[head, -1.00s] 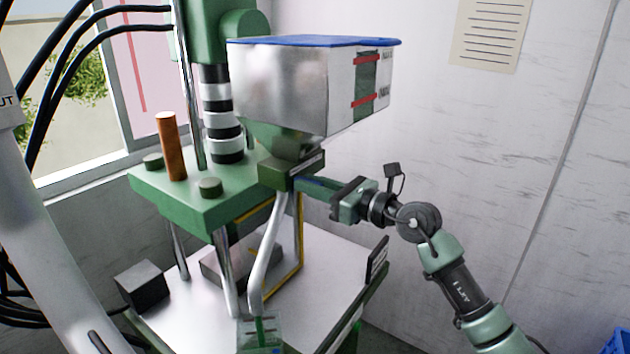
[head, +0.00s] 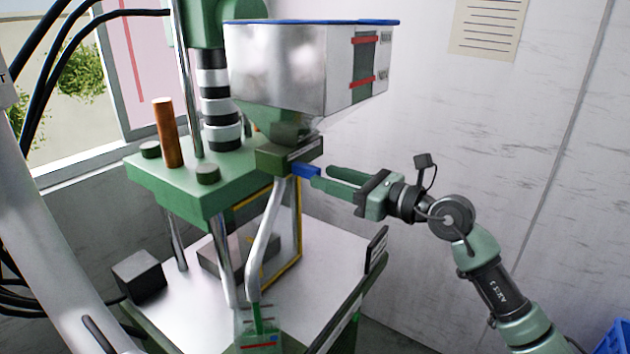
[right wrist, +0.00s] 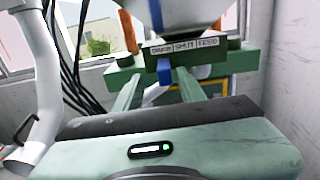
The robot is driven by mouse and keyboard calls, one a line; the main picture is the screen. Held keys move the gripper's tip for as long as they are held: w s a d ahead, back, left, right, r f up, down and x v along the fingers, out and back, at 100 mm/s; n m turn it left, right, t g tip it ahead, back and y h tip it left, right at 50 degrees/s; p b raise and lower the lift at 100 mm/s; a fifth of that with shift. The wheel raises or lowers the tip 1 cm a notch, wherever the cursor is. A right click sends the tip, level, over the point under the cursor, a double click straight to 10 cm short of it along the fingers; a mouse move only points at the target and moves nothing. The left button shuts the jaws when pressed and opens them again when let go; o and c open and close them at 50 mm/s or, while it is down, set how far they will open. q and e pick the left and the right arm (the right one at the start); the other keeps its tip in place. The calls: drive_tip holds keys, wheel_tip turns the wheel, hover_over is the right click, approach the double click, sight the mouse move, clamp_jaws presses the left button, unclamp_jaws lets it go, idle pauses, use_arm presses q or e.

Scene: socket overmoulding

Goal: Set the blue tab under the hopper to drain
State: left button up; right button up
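The hopper (head: 300,70) is a silvery bin with a blue rim, mounted beside the green press. Under it, a dark green slide block (head: 290,155) carries a pale label strip. The blue tab (head: 306,170) sticks out from the block toward my right gripper (head: 322,176). In the right wrist view the blue tab (right wrist: 164,70) hangs below the label's left word, left of one that reads SHUT; the left word is blurred. My right gripper is open, its fingers on either side of the tab's line and drawn back, apparently clear of it.
A silvery pipe (head: 264,235) runs down from the block to a green-marked container (head: 258,340). The press's green plate (head: 190,178) is left of the block, with an orange post (head: 166,132). A pale table (head: 325,260) lies below. Room toward the wall is free.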

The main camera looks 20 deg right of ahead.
drive_tip(key=shift+v, duration=1.05)
drive_tip(key=shift+w, duration=0.1)
